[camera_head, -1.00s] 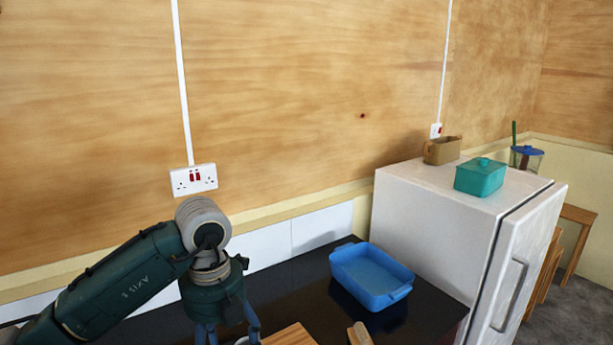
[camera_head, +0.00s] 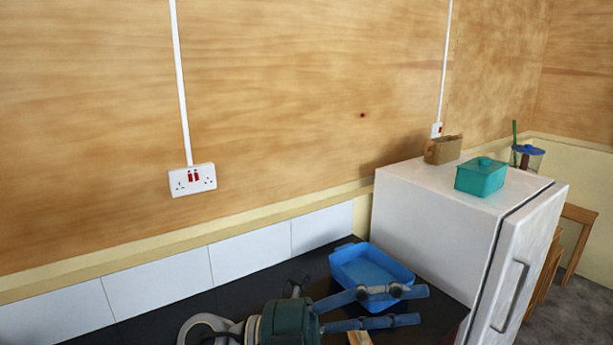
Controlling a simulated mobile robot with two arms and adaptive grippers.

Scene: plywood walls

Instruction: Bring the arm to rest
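My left gripper (camera_head: 420,305) is low in the head view, over the dark counter, with its fingers pointing right. The two blue-grey fingers are spread apart and nothing shows between their tips. The upper finger overlaps the front of a blue tray (camera_head: 372,264) in the picture; I cannot tell whether they touch. Most of my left arm is below the picture edge. My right gripper is not in view.
The dark counter (camera_head: 235,297) runs along the tiled wall. A white fridge (camera_head: 420,226) stands at the right, with a teal lidded box (camera_head: 481,178) and a brown container (camera_head: 442,150) on top. A wooden item (camera_head: 357,338) is partly visible at the bottom edge.

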